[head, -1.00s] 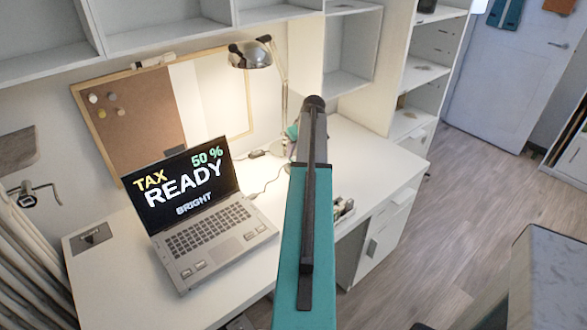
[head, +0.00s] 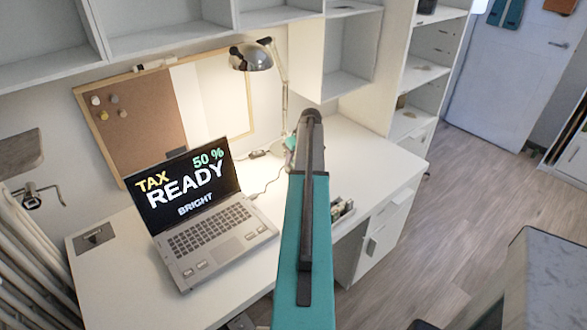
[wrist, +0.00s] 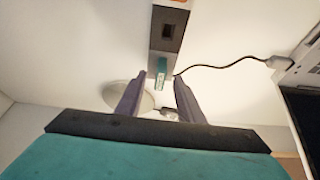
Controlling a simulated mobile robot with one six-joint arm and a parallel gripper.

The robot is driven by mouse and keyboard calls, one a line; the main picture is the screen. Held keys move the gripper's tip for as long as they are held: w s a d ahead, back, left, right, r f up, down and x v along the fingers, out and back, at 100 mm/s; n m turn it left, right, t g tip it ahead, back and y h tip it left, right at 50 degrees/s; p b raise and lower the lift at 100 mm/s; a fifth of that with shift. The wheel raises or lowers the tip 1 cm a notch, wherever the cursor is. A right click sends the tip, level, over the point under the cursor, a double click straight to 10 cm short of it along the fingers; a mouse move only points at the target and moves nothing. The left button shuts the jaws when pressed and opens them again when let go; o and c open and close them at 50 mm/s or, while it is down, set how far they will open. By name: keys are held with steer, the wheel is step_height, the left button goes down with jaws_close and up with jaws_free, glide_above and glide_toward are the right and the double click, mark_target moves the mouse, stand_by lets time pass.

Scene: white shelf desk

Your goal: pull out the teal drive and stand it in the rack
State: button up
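The teal drive (wrist: 161,72) is small and sticks out of the near end of a grey and dark hub (wrist: 166,38) in the wrist view. My gripper (wrist: 160,82) is open, its two dark fingers apart with the drive's end between or just beyond their tips. I cannot tell how deep the drive is between them; it does not look gripped. In the head view my arm hides the gripper and drive. A small slotted holder, apparently the rack (head: 342,209), stands near the desk's front edge, right of my arm and partly covered.
An open laptop (head: 205,215) stands on the white desk (head: 105,262), left of my arm. A desk lamp (head: 252,57) stands behind; its round base (wrist: 146,101) shows near the fingers. A dark cable (wrist: 225,67) runs from the hub toward the laptop. Shelves (head: 160,30) hang above.

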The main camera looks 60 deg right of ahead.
steer(key=shift+c, duration=0.4)
jaws_close()
steer(key=shift+r, duration=0.15)
steer(key=shift+r+b, duration=0.65)
steer(key=shift+r, duration=0.7)
steer(key=shift+s+a+r, duration=0.1)
steer(key=shift+s+r, duration=0.05)
steer(key=shift+r, duration=0.15)
steer(key=s+a+r+b, duration=0.1)
steer(key=s+a+b, duration=0.2)
steer(key=s+a, duration=0.6)
steer(key=s, duration=0.3)
steer(key=shift+s+a+r, duration=0.2)
steer(key=shift+s+r, duration=0.05)
steer(key=shift+s, duration=0.05)
